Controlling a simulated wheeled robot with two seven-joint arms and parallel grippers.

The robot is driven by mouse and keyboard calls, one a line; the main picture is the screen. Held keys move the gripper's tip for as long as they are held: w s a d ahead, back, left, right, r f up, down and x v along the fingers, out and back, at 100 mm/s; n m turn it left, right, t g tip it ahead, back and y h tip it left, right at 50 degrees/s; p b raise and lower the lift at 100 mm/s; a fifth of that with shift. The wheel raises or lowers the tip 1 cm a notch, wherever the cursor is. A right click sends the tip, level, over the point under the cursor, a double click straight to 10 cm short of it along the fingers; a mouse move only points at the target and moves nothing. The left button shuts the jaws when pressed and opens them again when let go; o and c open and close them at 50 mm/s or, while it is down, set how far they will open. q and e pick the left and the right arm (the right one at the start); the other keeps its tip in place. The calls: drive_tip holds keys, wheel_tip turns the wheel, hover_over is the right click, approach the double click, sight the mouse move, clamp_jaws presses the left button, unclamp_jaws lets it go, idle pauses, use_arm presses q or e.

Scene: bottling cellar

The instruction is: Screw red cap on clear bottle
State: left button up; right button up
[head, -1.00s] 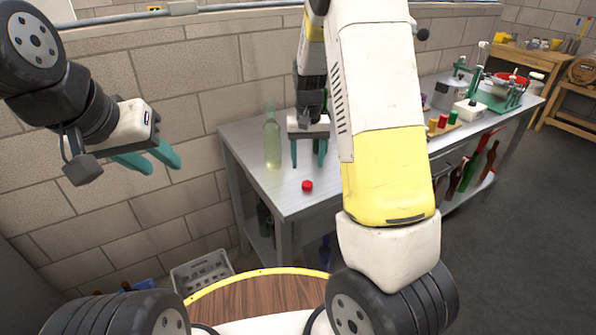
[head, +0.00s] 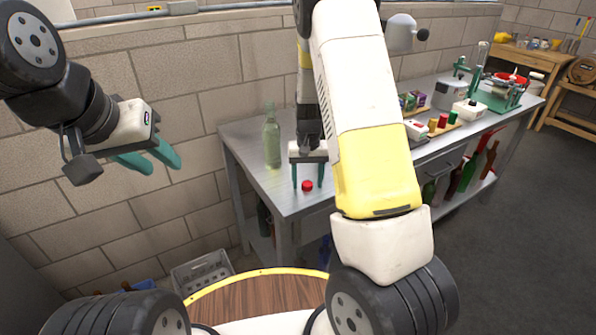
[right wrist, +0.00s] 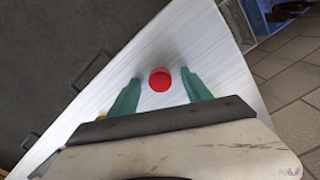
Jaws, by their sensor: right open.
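The clear bottle (head: 271,142) stands upright and uncapped-looking near the back left of the metal bench, with pale liquid inside. The red cap (head: 307,185) lies on the bench near its front left corner. It also shows in the right wrist view (right wrist: 160,80). My right gripper (head: 308,187) is open, its green fingers pointing down on either side of the cap; in the right wrist view the fingers are apart from it with gaps on both sides. My left gripper (head: 160,162) is open and empty in the air, left of the bottle and off the bench.
The metal bench (head: 240,160) runs back to the right. Colored spools (head: 443,121), boxes (head: 412,101) and a green-based device (head: 500,98) stand farther along it. A grey crate (head: 203,272) sits on the floor. A block wall is behind.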

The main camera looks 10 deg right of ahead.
sight(307, 184)
drive_tip(key=shift+c, duration=0.2)
clamp_jaws()
drive_tip(key=shift+r, duration=0.1)
drive_tip(key=shift+r, duration=0.6)
wheel_tip(307, 184, up, 2)
drive_tip(key=shift+a+r, duration=0.1)
drive_tip(key=shift+r, duration=0.15)
drive_tip(key=s+a+r, duration=0.1)
drive_tip(key=s+a, duration=1)
drive_tip(key=shift+a, duration=0.3)
